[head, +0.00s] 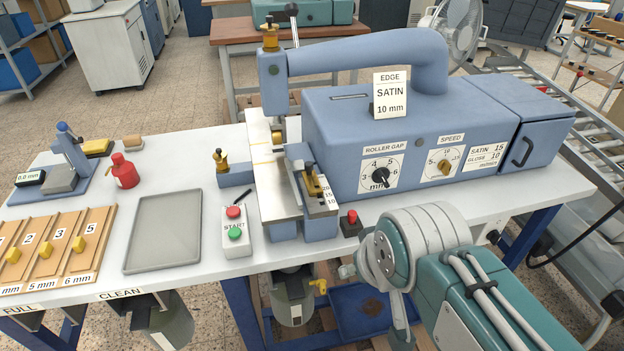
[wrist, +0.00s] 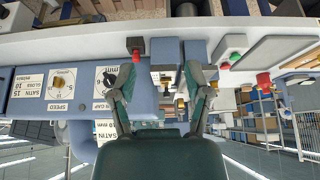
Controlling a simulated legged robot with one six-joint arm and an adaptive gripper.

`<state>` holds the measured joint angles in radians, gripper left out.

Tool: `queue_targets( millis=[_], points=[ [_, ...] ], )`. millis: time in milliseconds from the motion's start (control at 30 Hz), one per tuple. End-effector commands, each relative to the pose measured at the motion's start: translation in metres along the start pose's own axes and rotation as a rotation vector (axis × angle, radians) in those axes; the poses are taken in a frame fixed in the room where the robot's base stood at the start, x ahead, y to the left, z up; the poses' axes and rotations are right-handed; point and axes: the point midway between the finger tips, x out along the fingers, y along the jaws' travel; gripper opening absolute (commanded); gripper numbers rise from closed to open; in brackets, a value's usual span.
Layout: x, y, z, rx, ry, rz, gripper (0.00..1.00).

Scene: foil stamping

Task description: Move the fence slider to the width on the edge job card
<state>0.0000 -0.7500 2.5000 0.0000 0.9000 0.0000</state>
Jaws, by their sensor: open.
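The edge job card (head: 391,95) stands on the blue machine and reads EDGE, SATIN, 10 mm. The fence slider (head: 313,184) has a brass knob and sits on the blue fence block at the machine's front left. A white scale (head: 327,193) beside it carries small numbers, including 15 and 10; its exact setting is too small to read. My gripper (wrist: 162,76) is open in the wrist view, with nothing held between its fingers. Small brass and blue parts show beyond the fingers, upside down. In the head view my wrist is right of and nearer than the slider, apart from it.
A red button on a black base (head: 351,222) stands between the fence and my arm. A START box (head: 236,231) with red and green buttons is left of the fence. The roller gap dial (head: 380,175) and speed dial (head: 444,165) face front. A grey tray (head: 163,264) lies further left.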

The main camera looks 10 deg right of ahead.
Motion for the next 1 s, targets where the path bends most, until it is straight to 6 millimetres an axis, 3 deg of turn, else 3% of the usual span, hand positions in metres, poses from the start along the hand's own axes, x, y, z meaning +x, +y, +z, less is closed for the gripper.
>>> queue_targets(
  millis=[167, 533, 767, 1000],
  points=[
    [-0.004, 0.000, -0.014, -0.026, -0.018, 0.000, 0.65],
    [-0.014, 0.001, -0.118, -0.245, -0.157, -0.019, 0.65],
    [-0.003, 0.001, -0.178, -0.381, -0.241, -0.046, 0.65],
    [0.021, 0.002, -0.233, -0.519, -0.324, -0.086, 0.65]
  ],
)
